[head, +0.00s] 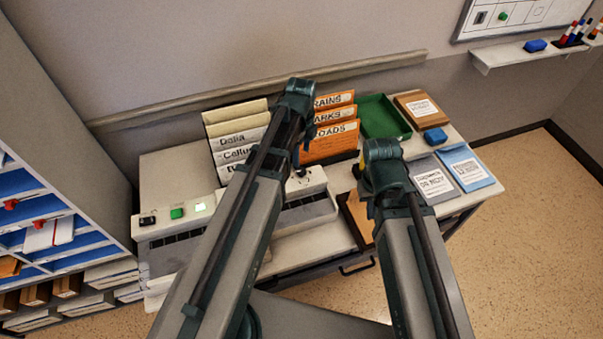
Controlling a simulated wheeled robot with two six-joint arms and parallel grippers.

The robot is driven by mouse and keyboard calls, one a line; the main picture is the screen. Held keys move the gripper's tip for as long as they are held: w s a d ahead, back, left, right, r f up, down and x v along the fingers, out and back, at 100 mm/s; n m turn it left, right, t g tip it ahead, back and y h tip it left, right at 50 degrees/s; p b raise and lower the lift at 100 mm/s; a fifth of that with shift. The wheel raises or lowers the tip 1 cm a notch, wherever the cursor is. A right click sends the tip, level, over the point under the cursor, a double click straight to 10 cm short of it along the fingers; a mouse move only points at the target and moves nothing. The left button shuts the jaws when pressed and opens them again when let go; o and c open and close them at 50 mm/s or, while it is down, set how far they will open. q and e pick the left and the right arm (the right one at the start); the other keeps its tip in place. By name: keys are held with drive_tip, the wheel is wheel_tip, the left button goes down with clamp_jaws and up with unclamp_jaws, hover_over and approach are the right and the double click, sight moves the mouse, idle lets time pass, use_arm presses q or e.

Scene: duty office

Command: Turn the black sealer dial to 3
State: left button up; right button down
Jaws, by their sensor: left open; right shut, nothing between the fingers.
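The sealer (312,213) is a long pale machine on the table, crossed by my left arm. Its left end carries a black switch (147,220), a green button (177,213) and a lit pale panel (200,207). My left gripper (299,168) points down over the right part of the sealer's top, open. Small dark marks show there by the fingertips. The black dial cannot be made out clearly; the gripper and arm cover that area. My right gripper (362,170) is shut and empty, to the right of the sealer, over the table.
White folders (228,147) and orange folders (333,140) stand behind the sealer. A green tray (384,116), a blue block (435,135) and grey and blue packets (466,168) lie at the right. A shelf unit (60,130) stands close on the left.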

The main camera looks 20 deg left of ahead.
sight(301, 171)
use_arm(q)
wheel_tip(301, 171, down, 8)
drive_tip(key=b, duration=0.6)
drive_tip(key=shift+r, duration=0.2)
drive_tip(key=shift+r, duration=0.1)
clamp_jaws()
